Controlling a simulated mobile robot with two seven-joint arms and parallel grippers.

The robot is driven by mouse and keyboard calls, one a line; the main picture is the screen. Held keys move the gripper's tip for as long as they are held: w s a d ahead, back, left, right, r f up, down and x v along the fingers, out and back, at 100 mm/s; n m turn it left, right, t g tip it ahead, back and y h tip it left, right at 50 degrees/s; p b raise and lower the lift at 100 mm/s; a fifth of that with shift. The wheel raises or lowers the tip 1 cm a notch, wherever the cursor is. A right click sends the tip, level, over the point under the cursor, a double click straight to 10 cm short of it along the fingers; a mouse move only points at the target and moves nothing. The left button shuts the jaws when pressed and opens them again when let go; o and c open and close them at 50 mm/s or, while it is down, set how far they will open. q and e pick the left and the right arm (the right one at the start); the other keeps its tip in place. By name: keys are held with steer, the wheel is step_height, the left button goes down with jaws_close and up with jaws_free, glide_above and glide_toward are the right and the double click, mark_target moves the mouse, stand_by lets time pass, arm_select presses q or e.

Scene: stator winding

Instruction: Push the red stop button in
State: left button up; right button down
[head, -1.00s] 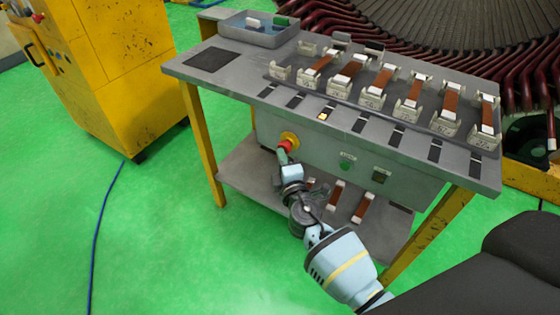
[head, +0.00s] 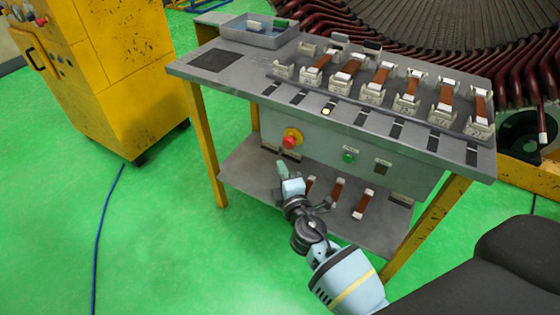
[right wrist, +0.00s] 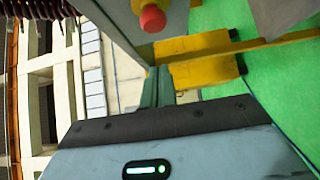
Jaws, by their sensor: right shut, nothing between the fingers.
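The red stop button (head: 291,142) sits on a yellow base on the front panel of the grey workbench (head: 340,160). It also shows in the right wrist view (right wrist: 152,17), at the top, beyond the fingers. My right gripper (head: 281,166) is shut and empty. In the head view its fingertips are below and slightly left of the button, with a visible gap between them. Its fingers show in the right wrist view (right wrist: 158,84) below the button. Whether the button is pressed in cannot be told. My left gripper is not in view.
A green button (head: 348,156) is on the same panel, right of the red one. The lower shelf (head: 255,175) holds several brown-and-white parts. A yellow cabinet (head: 120,70) stands at the left. Green floor before the bench is free.

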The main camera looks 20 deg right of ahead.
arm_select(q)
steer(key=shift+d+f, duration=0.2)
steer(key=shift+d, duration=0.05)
arm_select(e)
steer(key=s, duration=0.6)
steer(key=shift+s+a, duration=0.25)
steer(key=shift+s, duration=0.1)
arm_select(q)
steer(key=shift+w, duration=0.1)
arm_select(e)
steer(key=shift+f, duration=0.1)
